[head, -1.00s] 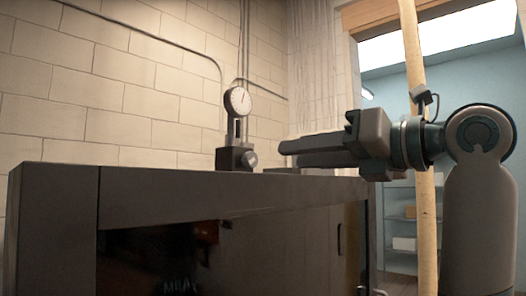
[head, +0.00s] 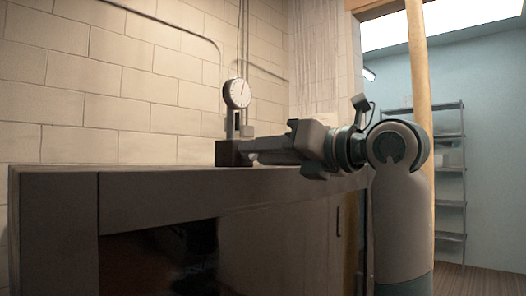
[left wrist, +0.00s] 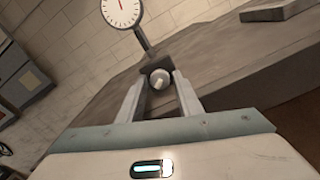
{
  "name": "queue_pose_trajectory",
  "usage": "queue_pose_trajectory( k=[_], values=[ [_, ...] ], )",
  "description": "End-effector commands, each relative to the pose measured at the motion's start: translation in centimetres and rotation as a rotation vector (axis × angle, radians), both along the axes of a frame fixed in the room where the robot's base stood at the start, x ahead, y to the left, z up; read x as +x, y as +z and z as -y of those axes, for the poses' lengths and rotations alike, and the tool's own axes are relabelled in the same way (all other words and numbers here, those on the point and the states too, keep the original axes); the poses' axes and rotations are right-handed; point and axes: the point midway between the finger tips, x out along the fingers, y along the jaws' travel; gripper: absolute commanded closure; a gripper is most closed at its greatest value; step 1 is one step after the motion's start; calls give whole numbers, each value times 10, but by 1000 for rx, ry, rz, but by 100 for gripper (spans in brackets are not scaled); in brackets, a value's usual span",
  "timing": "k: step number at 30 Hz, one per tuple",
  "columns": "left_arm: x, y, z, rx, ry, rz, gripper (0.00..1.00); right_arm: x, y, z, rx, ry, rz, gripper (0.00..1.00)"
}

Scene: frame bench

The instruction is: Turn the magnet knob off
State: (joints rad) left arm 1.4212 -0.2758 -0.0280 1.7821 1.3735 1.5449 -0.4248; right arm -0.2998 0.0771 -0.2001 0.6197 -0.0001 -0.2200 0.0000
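The magnet base (head: 230,153) is a dark block on the bench top, with a post and a round white dial gauge (head: 237,93) above it. In the left wrist view, the pale round knob (left wrist: 160,78) is on the block's near face, below the dial (left wrist: 122,12). My left gripper (left wrist: 160,80) is open, with its fingertips on either side of the knob; contact cannot be told. In the head view, my left gripper (head: 252,150) reaches the block from the right and hides the knob. My right gripper is not in view.
The bench (head: 60,185) has a dark opening in its front. A flat grey block (left wrist: 275,10) lies on the bench top beyond the magnet base. A brick wall (head: 110,90) stands close behind. A shelf rack (head: 450,160) is in the far room.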

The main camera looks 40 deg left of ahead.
Motion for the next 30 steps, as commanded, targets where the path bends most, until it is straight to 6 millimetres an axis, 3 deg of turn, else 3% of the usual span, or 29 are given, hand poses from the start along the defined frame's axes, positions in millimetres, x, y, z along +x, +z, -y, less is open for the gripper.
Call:
queue_pose_trajectory(
  k=[1,4,17,30],
  values=[
    [0,0,0,0,0,0,75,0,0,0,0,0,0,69],
    [0,0,0,0,0,0,98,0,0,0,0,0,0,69],
    [0,-1,1,-4,-1,50,98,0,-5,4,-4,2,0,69],
    [0,-2,1,-27,-2,328,98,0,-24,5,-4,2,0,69]
  ],
)
